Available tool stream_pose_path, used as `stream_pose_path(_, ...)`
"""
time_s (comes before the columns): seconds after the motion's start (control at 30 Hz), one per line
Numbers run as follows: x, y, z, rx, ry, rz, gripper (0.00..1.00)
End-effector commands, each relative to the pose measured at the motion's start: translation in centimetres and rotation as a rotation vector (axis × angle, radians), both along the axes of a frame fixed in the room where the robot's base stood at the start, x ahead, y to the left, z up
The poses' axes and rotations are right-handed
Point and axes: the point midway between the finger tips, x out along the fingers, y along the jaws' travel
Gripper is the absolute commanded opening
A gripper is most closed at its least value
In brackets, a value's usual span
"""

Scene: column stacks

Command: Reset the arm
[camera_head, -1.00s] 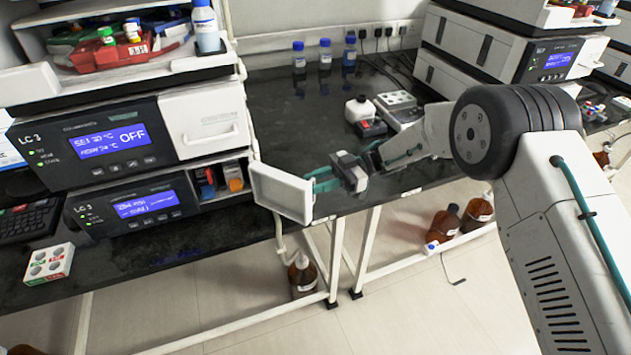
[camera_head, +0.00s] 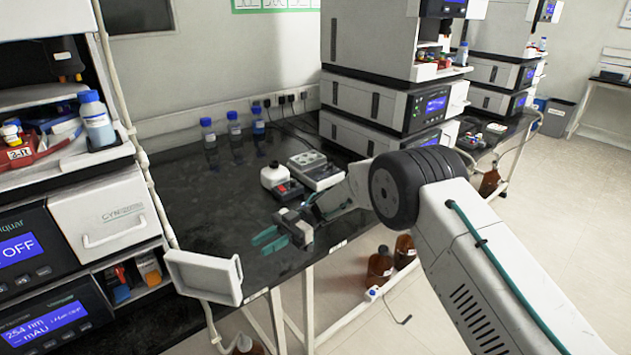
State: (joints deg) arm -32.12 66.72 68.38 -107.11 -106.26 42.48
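My gripper (camera_head: 262,241) is near the front edge of the black bench (camera_head: 200,195), in the middle of the head view. Its two teal fingers point left and stand apart, with nothing seen between them. My arm comes in from the lower right and bends at a dark joint. A white open door or drawer front (camera_head: 204,277) on the left instrument stack stands just left of and below the fingers, apart from them.
The left instrument stack (camera_head: 108,215) and right stack (camera_head: 395,105) flank the bench. Brown bottles (camera_head: 380,266) stand below. Floor at right is clear.

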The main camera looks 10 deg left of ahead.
Motion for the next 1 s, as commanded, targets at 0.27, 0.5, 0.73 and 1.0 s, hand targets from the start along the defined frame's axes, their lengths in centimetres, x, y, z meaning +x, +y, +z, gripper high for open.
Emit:
stream_pose_path(0.27,5.6,1.0,7.0,0.049,-0.168,-0.334,0.29)
stream_pose_path(0.5,15.6,-3.0,18.8,0.032,-0.401,-0.932,0.29)
stream_pose_path(0.73,21.3,-14.3,28.1,-0.119,-0.525,-1.474,0.29)
stream_pose_path(1.0,18.6,-32.1,33.6,-0.475,-0.493,-2.004,0.29)
